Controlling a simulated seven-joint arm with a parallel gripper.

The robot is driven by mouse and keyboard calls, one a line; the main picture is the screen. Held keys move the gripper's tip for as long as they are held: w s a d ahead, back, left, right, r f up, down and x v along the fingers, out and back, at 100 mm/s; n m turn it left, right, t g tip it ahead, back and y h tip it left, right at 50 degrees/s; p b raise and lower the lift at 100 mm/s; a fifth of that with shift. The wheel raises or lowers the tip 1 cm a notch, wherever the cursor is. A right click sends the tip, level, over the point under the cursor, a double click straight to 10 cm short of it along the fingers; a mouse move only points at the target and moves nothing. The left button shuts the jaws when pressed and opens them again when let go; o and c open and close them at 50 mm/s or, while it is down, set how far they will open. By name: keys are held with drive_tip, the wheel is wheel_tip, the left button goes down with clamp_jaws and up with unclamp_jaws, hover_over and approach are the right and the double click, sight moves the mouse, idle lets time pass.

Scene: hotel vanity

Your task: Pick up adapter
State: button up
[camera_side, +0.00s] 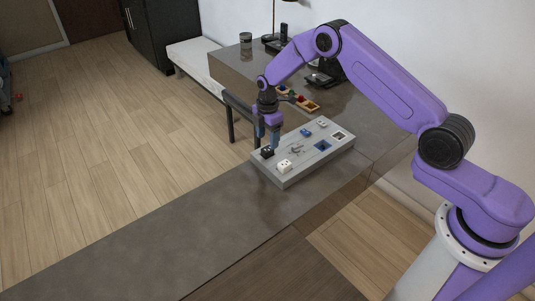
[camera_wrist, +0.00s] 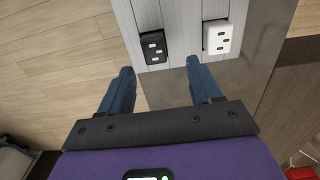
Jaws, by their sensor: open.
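A black adapter (camera_side: 267,152) with slots in its top sits at the left corner of a grey board (camera_side: 283,181). A white adapter (camera_side: 284,167) sits close to it at the near edge. The task does not say which adapter is meant. My gripper (camera_side: 268,133) points down over the board's left end, near the black adapter. In the wrist view my open gripper (camera_wrist: 160,68) has blue fingers spread apart with nothing between their tips. The black adapter (camera_wrist: 153,47) lies just beyond them, between their lines; the white adapter (camera_wrist: 217,38) is to the right.
The board also bears a blue piece (camera_side: 306,132), a blue recess (camera_side: 322,146), a grey piece (camera_side: 296,149) and a white piece (camera_side: 338,136). A wooden tray (camera_side: 310,106) with coloured items lies behind. The counter (camera_side: 190,213) in front is clear.

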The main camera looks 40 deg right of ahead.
sight(267, 149)
drive_tip(key=shift+w+f, duration=0.2)
drive_tip(key=shift+f, duration=1.15)
drive_tip(key=shift+w+f, duration=0.15)
drive_tip(key=shift+f, duration=1.15)
drive_tip(key=c, duration=1.2)
